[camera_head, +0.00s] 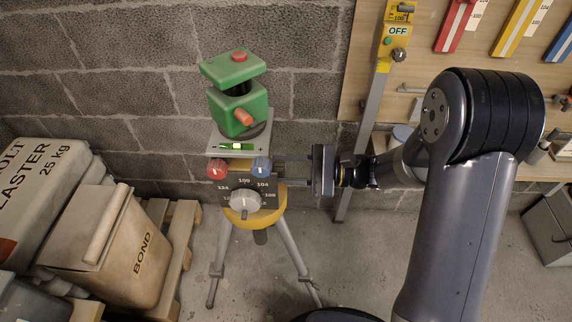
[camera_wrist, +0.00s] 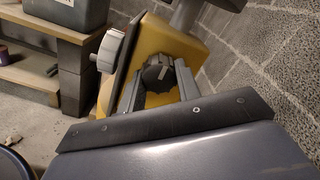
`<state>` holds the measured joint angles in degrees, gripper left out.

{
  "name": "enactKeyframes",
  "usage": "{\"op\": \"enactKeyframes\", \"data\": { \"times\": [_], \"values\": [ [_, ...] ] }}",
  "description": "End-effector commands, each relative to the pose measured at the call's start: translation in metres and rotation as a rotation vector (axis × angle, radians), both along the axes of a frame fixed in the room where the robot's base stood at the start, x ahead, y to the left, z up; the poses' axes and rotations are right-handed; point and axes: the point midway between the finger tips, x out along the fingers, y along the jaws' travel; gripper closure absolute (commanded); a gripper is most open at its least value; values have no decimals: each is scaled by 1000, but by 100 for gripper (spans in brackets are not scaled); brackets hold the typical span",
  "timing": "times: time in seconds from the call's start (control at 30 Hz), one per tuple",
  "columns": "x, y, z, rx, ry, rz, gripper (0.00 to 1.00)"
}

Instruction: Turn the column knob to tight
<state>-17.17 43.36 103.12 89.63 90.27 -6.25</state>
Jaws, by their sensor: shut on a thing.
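The column knob (camera_wrist: 157,76), black with a pale mark, sits on the side of the yellow tripod head (camera_wrist: 172,42) in the wrist view. My gripper (camera_wrist: 158,88) has one finger on each side of it and is shut on it. In the head view my gripper (camera_head: 282,170) reaches in from the right at the tripod head (camera_head: 241,216), and the knob is not clearly visible there. A tight marking cannot be made out.
A numbered dial with a grey knob (camera_head: 244,201) faces front. Red (camera_head: 217,169) and blue (camera_head: 261,167) knobs sit below a green level (camera_head: 236,146). A green device (camera_head: 238,108) stands on top.

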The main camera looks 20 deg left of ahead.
Motion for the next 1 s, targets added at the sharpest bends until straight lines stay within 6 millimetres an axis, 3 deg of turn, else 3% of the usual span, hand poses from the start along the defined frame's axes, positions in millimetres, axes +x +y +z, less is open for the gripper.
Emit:
{"op": "enactKeyframes", "data": {
  "times": [0.37,0.4,0.5,0.77,1.0],
  "values": [
    [0,0,-2,-4,5,-1,91],
    [0,0,-2,-4,5,-1,66],
    [0,0,-1,-4,4,-1,59],
    [1,-2,-1,-2,3,-1,59],
    [11,-32,0,-1,3,-6,59]
  ]
}}
